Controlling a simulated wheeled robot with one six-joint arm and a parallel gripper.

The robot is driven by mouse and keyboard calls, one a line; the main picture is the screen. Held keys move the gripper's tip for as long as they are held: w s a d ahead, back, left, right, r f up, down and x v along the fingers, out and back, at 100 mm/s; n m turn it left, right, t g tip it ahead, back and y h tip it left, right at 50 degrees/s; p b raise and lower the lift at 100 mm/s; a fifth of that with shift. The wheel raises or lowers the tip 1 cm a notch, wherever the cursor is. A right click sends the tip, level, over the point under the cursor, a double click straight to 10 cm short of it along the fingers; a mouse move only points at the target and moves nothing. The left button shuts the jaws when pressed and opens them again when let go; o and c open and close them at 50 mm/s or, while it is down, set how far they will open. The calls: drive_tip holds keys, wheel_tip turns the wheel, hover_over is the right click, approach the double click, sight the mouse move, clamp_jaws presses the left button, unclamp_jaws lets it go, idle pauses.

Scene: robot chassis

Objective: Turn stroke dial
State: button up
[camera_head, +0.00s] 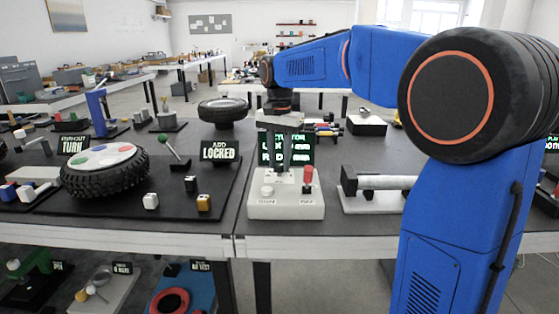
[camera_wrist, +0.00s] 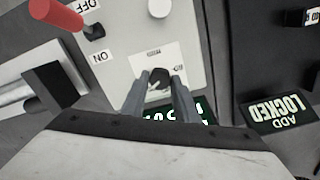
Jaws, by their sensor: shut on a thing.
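The stroke dial (camera_wrist: 158,97) is a small dark knob on a white plate with small markings, on a pale control box (camera_wrist: 130,30). In the wrist view my gripper (camera_wrist: 161,78) has its two grey fingers around the knob, one on each side. In the head view the same box (camera_head: 287,210) stands at the bench's front edge, and my gripper (camera_head: 283,168) points down at its rear part. The dial is mostly hidden there by the fingers.
The box also carries a red-handled switch (camera_wrist: 58,14) with ON and OFF labels and a white knob (camera_wrist: 159,8). A metal cylinder fixture (camera_head: 385,183) is close on the right. A dark board with a tyre (camera_head: 105,180) and an "ADD LOCKED" sign (camera_head: 219,151) lies left.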

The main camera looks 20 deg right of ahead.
sight(280, 165)
drive_tip(key=n, duration=1.2)
drive_tip(key=shift+n, duration=0.4)
idle(0.3)
drive_tip(key=o, duration=1.1)
drive_tip(key=shift+c, duration=0.2)
wheel_tip(280, 165, up, 17)
drive_tip(key=shift+r, duration=0.2)
drive_tip(key=shift+s, duration=0.1)
